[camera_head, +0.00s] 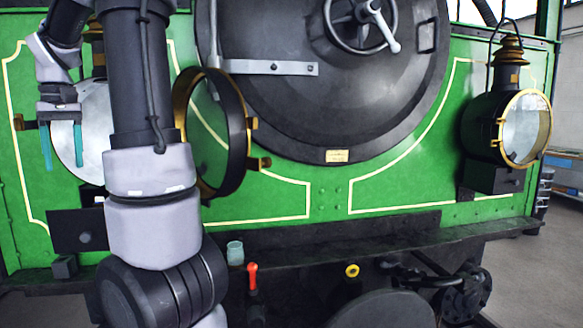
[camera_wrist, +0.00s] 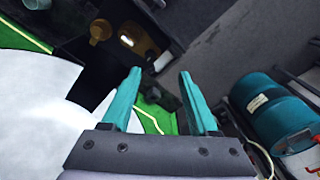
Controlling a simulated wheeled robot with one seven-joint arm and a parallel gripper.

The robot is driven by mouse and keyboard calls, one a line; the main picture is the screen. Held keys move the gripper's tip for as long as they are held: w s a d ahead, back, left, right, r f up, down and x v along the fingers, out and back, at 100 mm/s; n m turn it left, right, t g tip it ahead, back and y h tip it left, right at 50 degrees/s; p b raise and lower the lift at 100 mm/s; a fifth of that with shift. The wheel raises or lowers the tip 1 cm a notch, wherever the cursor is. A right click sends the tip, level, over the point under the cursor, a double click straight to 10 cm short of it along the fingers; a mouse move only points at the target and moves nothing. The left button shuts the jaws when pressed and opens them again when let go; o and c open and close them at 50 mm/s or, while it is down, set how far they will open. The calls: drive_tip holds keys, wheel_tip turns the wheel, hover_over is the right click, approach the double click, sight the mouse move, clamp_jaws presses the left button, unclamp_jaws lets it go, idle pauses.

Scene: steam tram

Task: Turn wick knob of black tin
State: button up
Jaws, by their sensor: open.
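My gripper (camera_head: 62,158) is open and empty, its teal fingers hanging down in front of the left lamp's pale round reflector (camera_head: 97,125). The lamp's brass-rimmed glass door (camera_head: 238,130) stands swung open to the right. In the wrist view, my fingertips (camera_wrist: 160,74) are apart with nothing between them. A large white disc fills the left there. Beyond the fingers are dark shapes, a brass piece (camera_wrist: 138,40) with a bright spot, and a small brass knob-like part (camera_wrist: 100,31). I cannot clearly tell the black tin or its wick knob from these; my arm hides part of the lamp.
A closed lamp (camera_head: 505,130) hangs at the right of the green front. A small glass cup (camera_head: 235,252) stands on the dark ledge near a red-handled valve (camera_head: 252,275). A blue drum (camera_wrist: 277,110) shows at the right of the wrist view. My arm crosses in front of the left lamp.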

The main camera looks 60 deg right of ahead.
drive_tip(key=s+a+t+y, duration=0.1)
drive_tip(key=s+a+t, duration=0.2)
drive_tip(key=s+a, duration=0.3)
drive_tip(key=s+a+m+t, duration=0.1)
drive_tip(key=s+a+t, duration=0.2)
drive_tip(key=s+a, duration=0.3)
drive_tip(key=shift+s+a+r+m+t+y, duration=0.15)
drive_tip(key=shift+s+r+m+t+y, duration=0.2)
drive_tip(key=shift+s, duration=2.25)
